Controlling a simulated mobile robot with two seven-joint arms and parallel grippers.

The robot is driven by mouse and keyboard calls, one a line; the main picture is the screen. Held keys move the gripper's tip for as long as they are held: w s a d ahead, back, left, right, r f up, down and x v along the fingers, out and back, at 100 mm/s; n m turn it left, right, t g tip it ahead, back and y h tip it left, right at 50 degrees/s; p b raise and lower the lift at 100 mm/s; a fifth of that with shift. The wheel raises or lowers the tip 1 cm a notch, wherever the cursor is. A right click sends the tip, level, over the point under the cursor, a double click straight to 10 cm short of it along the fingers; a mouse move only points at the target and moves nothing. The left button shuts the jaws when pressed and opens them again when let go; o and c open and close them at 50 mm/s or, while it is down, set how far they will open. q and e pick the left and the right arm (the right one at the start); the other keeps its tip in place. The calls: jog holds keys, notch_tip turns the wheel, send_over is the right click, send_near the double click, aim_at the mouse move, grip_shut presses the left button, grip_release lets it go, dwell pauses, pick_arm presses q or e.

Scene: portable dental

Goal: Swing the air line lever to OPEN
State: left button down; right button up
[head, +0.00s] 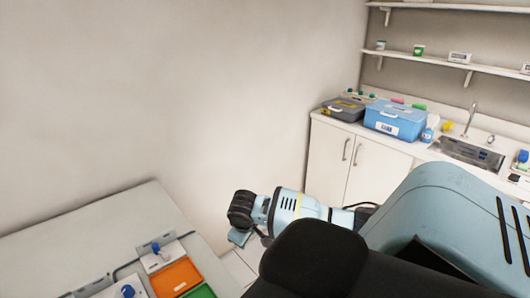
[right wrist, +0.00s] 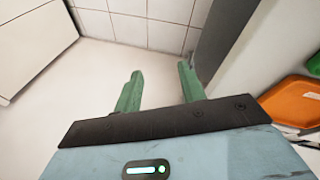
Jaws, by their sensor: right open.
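Two small blue-handled fittings stand on white plates on the grey table at the lower left of the head view. One blue handle (head: 155,247) is behind the orange tray; the other blue handle (head: 127,291) is nearer, by the bottom edge. I cannot tell which is the air line lever, and no OPEN mark is legible. My right arm reaches in from the right, its hand to the right of the table. In the right wrist view my right gripper (right wrist: 160,70) is open and empty, its green fingers apart over the floor. My left gripper is not in view.
An orange tray (head: 176,277) and a green tray (head: 201,292) lie on the table (head: 95,226); the orange tray also shows in the right wrist view (right wrist: 296,102). A counter with a blue box (head: 395,118) and a sink (head: 465,151) stands at the back right.

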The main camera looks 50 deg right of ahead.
jog(key=s+f+n+t, duration=0.2)
jog(key=s+f, duration=0.3)
jog(key=f, duration=0.1)
jog(key=shift+a+f+n, duration=0.15)
jog(key=shift+a+n, duration=0.1)
jog(key=shift+n, duration=0.15)
jog(key=shift+w, duration=0.1)
